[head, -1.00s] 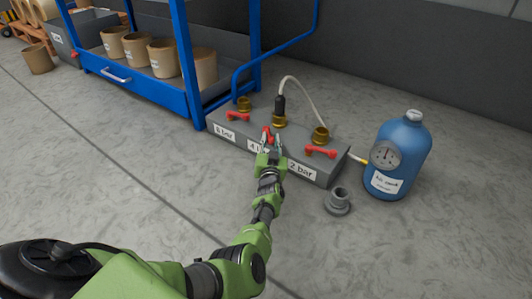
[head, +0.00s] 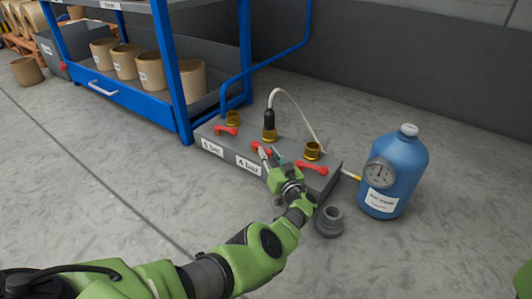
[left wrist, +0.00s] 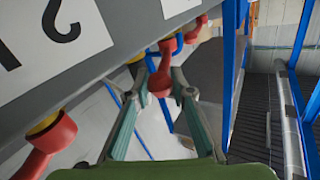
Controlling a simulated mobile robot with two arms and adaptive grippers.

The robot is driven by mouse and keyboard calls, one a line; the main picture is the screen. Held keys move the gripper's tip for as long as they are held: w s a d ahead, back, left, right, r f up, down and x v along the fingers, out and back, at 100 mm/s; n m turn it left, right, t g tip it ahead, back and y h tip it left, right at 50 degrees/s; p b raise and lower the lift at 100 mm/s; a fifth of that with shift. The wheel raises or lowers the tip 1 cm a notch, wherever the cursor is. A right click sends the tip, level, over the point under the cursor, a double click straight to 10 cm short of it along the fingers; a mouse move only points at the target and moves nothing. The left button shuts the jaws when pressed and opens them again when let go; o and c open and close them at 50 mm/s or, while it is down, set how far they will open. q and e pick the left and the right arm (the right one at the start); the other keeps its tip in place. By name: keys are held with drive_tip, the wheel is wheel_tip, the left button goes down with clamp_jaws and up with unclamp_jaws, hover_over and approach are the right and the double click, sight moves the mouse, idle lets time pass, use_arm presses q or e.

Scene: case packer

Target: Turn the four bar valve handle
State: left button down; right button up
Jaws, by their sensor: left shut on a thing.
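The 4 bar valve handle (head: 261,147) is a red lever on top of a grey manifold block (head: 208,128), above the "4 bar" label (head: 249,165). My left gripper (head: 269,155) reaches it from the lower right and is shut on it, hiding part of the lever. In the left wrist view, the handle's red end (left wrist: 160,84) sits between the two fingers of my left gripper (left wrist: 158,100). Another red handle (head: 312,168) is to the right on the block, and one (head: 226,130) to the left. My right gripper is not in view.
Brass fittings stand behind the handles, the middle one (head: 269,136) with a black plug and pale hose. A blue bottle (head: 398,155) with a gauge (head: 380,172) stands at right. A grey flanged piece (head: 330,220) lies near my wrist. A blue rack (head: 172,75) stands behind left.

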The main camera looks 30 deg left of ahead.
use_arm(q)
drive_tip(key=c, duration=1.8)
unclamp_jaws()
drive_tip(key=shift+o, duration=0.2)
drive_tip(key=shift+a, duration=0.15)
